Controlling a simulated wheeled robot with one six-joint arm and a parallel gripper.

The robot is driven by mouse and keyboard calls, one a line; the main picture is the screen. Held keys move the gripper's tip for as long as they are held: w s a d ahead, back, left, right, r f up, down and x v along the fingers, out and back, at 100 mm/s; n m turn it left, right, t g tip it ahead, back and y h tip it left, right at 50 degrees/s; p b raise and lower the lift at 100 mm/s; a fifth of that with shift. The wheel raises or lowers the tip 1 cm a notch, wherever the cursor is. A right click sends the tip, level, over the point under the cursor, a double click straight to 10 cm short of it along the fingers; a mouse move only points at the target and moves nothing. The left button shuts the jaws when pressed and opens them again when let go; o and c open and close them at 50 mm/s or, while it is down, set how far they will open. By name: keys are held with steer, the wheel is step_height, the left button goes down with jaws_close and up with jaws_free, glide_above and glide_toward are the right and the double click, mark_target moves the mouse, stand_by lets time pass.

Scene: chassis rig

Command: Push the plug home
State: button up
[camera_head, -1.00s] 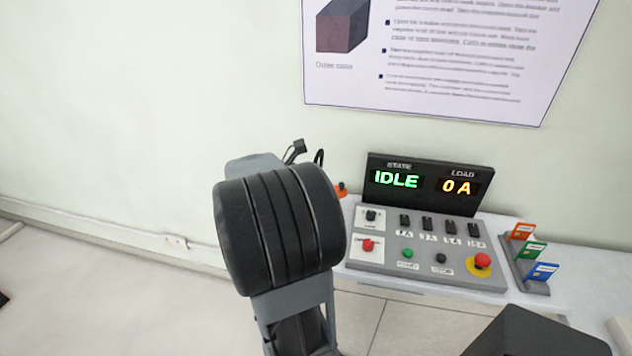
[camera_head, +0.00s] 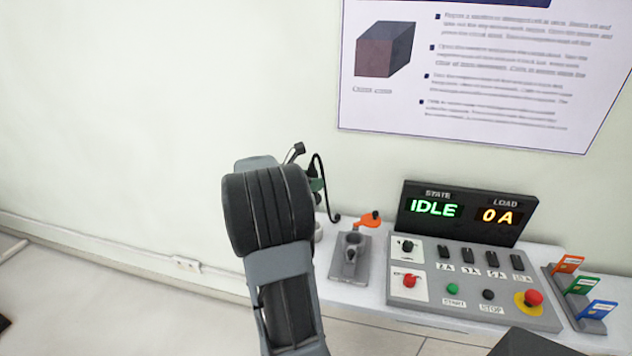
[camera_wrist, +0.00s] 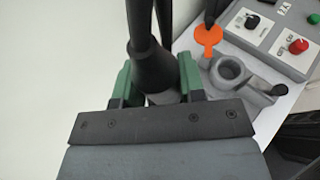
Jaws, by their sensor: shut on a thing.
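My gripper (camera_wrist: 157,80) has green fingertips and is shut on a dark, tapered plug (camera_wrist: 151,64) with a dark cable running up from it. In the head view my arm hides most of the gripper; a green fingertip (camera_head: 317,184) and a black cable loop (camera_head: 328,180) show at its right. The grey ring-shaped socket (camera_wrist: 230,72) lies to the right of the plug in the wrist view, apart from it. It stands on a grey base plate (camera_head: 346,268) on the bench in the head view. The plug's lower end is hidden.
An orange lever (camera_head: 367,221) stands behind the socket. A control panel (camera_head: 470,280) with knobs and buttons is to its right, under a display (camera_head: 465,212) reading IDLE and 0 A. Colored cards (camera_head: 582,285) stand farther right. A wall is behind.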

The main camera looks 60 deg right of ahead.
steer(key=shift+f+b, duration=1.8)
steer(key=shift+f, duration=1.1)
steer(key=shift+f+b, duration=1.05)
steer(key=shift+f, duration=1.25)
stand_by(0.4)
steer(key=o, duration=1.2)
steer(key=shift+a, duration=0.1)
steer(key=v, duration=1.3)
steer(key=shift+w+a+r, duration=0.15)
steer(key=shift+a+r, duration=0.05)
steer(key=shift+a, duration=0.15)
